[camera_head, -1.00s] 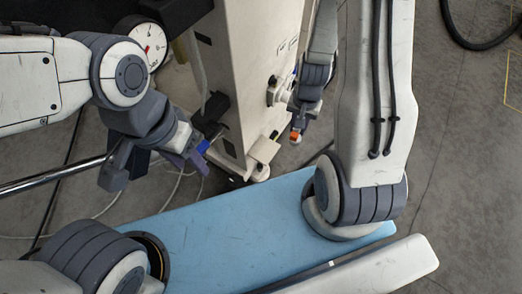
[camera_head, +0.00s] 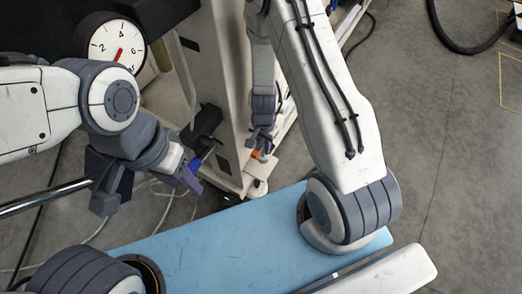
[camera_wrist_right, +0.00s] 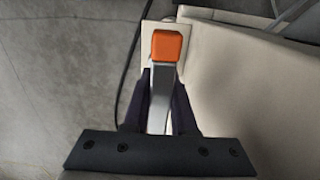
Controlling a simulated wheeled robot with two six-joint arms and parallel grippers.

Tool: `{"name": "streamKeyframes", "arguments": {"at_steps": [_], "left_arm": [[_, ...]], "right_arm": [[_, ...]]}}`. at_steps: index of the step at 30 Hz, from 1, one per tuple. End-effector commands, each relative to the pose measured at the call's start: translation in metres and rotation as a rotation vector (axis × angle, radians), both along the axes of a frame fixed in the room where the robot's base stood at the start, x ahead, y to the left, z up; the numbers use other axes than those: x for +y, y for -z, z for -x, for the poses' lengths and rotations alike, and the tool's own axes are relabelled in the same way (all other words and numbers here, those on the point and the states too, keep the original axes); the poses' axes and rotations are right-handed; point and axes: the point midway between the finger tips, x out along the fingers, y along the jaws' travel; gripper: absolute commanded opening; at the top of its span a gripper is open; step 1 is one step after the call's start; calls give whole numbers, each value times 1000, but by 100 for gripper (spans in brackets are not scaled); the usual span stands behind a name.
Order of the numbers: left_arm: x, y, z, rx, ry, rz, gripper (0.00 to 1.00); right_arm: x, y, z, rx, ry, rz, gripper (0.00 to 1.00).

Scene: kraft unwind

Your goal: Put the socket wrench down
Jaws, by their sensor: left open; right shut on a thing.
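The socket wrench (camera_wrist_right: 168,46) has an orange end and a grey metal handle. My right gripper (camera_wrist_right: 157,108) is shut on the handle, with the orange end sticking out beyond the fingers. In the head view my right gripper (camera_head: 262,142) is small and far off, beside the pale machine column, with the orange end (camera_head: 256,155) just below it. The rest of the wrench is hidden there. My left gripper (camera_head: 191,172) is open near the lower left of the column.
A pale machine column (camera_head: 228,90) stands behind both grippers, with a white dial gauge (camera_head: 117,46) at its left. A pale flat plate (camera_wrist_right: 202,20) lies under the orange end. A metal bar (camera_head: 45,197) is at the left.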

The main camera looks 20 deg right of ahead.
Motion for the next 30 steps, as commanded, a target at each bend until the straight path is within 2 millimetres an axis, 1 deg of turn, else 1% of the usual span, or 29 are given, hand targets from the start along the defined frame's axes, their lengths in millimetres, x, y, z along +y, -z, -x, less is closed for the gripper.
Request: {"name": "streamKeyframes", "arguments": {"at_steps": [1, 5, 8, 12, 15, 23, 28, 29, 30], "left_arm": [[0, -4, 0, 0, 0, 0, 50], [0, -2, 0, 0, 0, 0, 50], [0, 9, 0, 0, 0, 0, 50], [0, 29, 0, 0, 0, 0, 50], [0, 39, 0, 1, 0, -1, 50], [0, 36, 0, 0, 0, 0, 50], [0, 42, 0, 0, 0, 0, 50], [0, 41, 0, 0, 0, 0, 50], [0, 40, 0, 0, 0, 0, 50]], "right_arm": [[3, 1, -3, 1, -1, 0, 0], [6, 7, -5, 0, 1, 0, 0], [6, 18, -5, 0, 2, 0, 0], [6, 38, -5, 0, 1, 0, 0], [6, 47, -5, -1, 1, -1, 0], [6, 44, -5, -1, 1, -1, 0], [5, 50, -5, 0, 1, 0, 0], [5, 49, -5, 0, 1, 0, 32], [5, 48, -5, 0, 1, 0, 48]]}}
